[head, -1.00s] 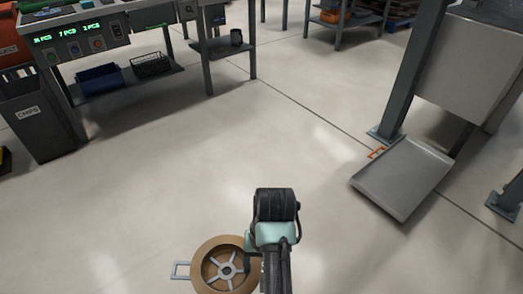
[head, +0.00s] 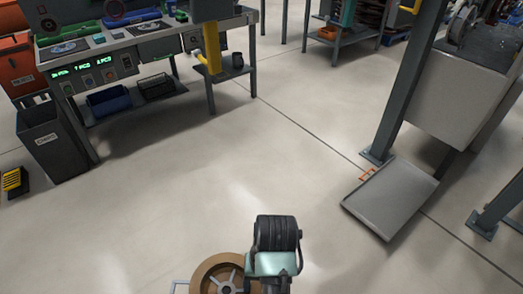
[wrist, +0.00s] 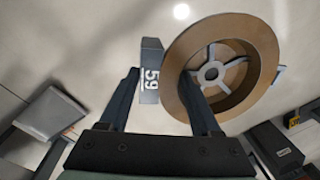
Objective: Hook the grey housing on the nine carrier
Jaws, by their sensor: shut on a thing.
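A round part with a brown ring and a grey spoked hub (wrist: 262,50) is at my gripper (wrist: 160,76) in the wrist view. My wrist hides the fingertips there. Yellow hanging pieces (head: 208,48) show at the top of the head view; no number is legible on them, and no nine carrier can be identified.
A workbench (head: 150,42) with green displays stands at upper left, a dark bin (head: 55,140) before it. A grey post (head: 405,85) and a low metal tray (head: 392,198) are at right. The floor between is clear.

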